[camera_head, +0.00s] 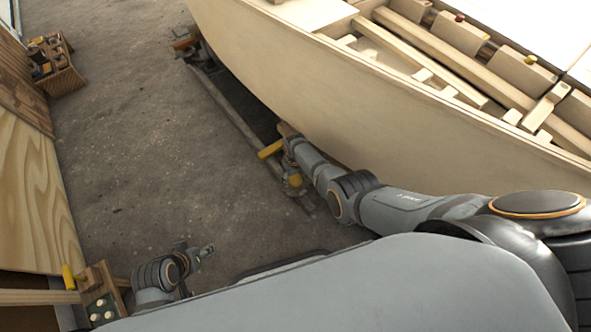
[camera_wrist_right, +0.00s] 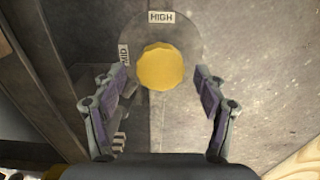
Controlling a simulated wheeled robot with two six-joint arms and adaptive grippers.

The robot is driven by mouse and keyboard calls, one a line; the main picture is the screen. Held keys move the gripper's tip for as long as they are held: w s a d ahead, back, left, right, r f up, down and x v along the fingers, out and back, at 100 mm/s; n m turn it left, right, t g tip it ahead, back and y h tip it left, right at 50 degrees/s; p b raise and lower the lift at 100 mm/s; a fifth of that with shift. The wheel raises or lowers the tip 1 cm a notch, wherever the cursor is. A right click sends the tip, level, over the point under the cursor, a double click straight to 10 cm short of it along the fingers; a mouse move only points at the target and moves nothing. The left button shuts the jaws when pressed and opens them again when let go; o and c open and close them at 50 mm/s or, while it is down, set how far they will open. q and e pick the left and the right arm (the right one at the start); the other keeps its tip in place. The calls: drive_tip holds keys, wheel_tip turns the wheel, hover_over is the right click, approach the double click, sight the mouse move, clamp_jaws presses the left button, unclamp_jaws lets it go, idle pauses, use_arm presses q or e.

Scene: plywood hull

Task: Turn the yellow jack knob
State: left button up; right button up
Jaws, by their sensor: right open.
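In the right wrist view the yellow jack knob (camera_wrist_right: 161,67) is a round, scalloped knob on a grey disc (camera_wrist_right: 184,30) with the labels HIGH and MID. My right gripper (camera_wrist_right: 153,80) is open, with one finger on each side of the knob and visible gaps between them. In the head view my right gripper (camera_head: 289,152) is down by the lower side of the hull, near yellow parts; which of them is the knob I cannot tell. My left gripper (camera_head: 206,251) is low at the left, away from the jack, and its finger opening is too small to judge.
The pale plywood hull (camera_head: 400,115) fills the upper right. A long grey rail (camera_head: 228,108) lies on the floor beside it. A wooden tool box (camera_head: 62,80) stands at the upper left, and a plywood panel (camera_head: 38,200) runs along the left. The floor between is clear.

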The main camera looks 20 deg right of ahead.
sight(295, 179)
wheel_tip(295, 179, up, 11)
drive_tip(key=shift+r, duration=0.2)
drive_tip(key=shift+s, duration=0.1)
idle(0.4)
